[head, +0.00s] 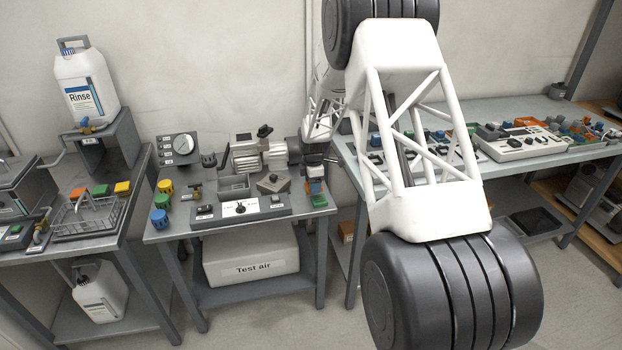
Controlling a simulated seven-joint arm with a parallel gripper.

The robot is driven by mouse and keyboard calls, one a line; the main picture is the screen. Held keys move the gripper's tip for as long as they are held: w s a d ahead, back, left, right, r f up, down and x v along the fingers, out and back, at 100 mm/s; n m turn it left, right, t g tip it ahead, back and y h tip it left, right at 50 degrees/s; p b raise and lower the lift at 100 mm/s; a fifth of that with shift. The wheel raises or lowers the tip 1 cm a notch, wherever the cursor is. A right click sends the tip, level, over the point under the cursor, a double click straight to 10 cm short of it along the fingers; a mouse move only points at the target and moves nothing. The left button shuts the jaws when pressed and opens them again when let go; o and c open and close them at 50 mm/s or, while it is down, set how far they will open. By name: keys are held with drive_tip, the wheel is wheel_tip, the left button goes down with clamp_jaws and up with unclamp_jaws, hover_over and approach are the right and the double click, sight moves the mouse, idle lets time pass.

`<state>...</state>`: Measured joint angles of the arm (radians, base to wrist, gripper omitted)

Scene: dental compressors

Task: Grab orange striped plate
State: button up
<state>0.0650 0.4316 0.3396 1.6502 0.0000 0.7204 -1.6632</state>
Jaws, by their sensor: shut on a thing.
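My gripper (315,161) is small and dark at the far end of my arm, over the right end of the middle table. It is shut on a small piece with orange and pale bands, which looks like the orange striped plate (316,171). A blue piece (315,186) shows right below it; I cannot tell whether they touch. The fingertips are too small to make out clearly, and my arm hides part of the scene to the right.
The middle table (180,231) holds a control panel (240,208), a motor unit (258,154), a green block (319,201) and several coloured knobs. A wire basket (87,217) stands on the left table. The right table carries a white device (520,141) and many small parts.

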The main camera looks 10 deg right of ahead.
drive_tip(key=shift+s+r, duration=0.1)
drive_tip(key=shift+s, duration=0.8)
